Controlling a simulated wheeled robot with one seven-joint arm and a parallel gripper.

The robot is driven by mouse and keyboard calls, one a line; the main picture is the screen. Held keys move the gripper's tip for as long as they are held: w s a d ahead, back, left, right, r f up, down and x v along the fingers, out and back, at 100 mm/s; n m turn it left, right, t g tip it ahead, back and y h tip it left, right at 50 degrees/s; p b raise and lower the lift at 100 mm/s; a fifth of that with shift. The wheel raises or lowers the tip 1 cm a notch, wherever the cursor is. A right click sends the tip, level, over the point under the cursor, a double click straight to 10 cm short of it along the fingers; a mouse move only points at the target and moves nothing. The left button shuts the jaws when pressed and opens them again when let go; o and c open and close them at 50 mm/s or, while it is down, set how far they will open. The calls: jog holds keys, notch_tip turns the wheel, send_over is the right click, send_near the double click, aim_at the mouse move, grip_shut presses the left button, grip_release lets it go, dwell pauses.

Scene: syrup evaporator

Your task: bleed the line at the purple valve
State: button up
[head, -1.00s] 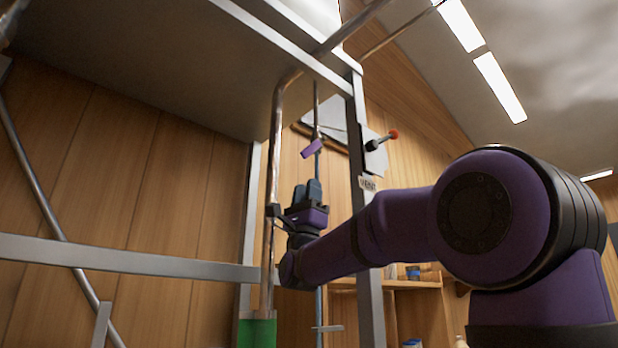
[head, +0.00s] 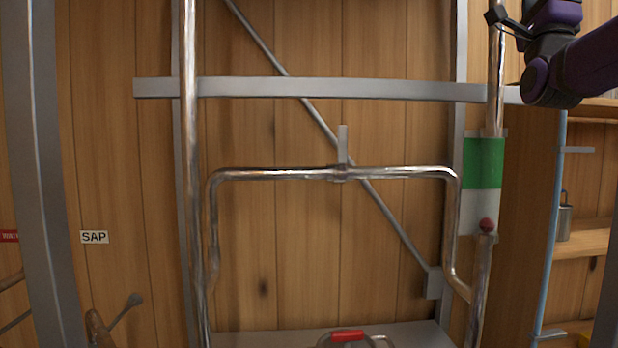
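The purple valve is not in view now; a purple lever showed on a thin upright pipe above my gripper in the earlier head view. My gripper (head: 553,14) is cut off by the top edge at the upper right. Only its purple and black rear part shows, close to the upright steel pipe (head: 496,70). Its fingertips are out of view, so I cannot see whether they are open or touch anything.
A bent steel pipe (head: 270,174) crosses the middle, before a wooden wall. A red handle (head: 347,335) is at the bottom. A SAP label (head: 94,237) is at left.

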jog(key=s+a+f+n+g+y, duration=0.1)
jog(key=a+f+n+g+y, duration=0.25)
jog(key=f+n+y, duration=0.35)
jog(key=a+f+n+g+y, duration=0.2)
jog(key=f+n+g, duration=0.25)
jog(key=f, duration=0.45)
jog(key=s+a+f+n+g+y, duration=0.1)
jog(key=a+f+n+g+y, duration=0.15)
jog(key=f+n+y, duration=0.45)
jog(key=s+a+f+n+g, duration=0.2)
jog(key=s+f+n+g, duration=0.2)
jog(key=s+f, duration=0.5)
jog(key=s+a+f+n+g+h, duration=0.1)
jog(key=s+f+n+g, duration=0.4)
jog(key=f, duration=0.8)
jog(key=s+a+g, duration=0.1)
jog(key=s+g, duration=0.2)
jog(key=s, duration=0.2)
jog(key=shift+a+f, duration=0.25)
jog(key=shift+f, duration=0.05)
dwell(0.9)
jog(key=shift+o, duration=1.4)
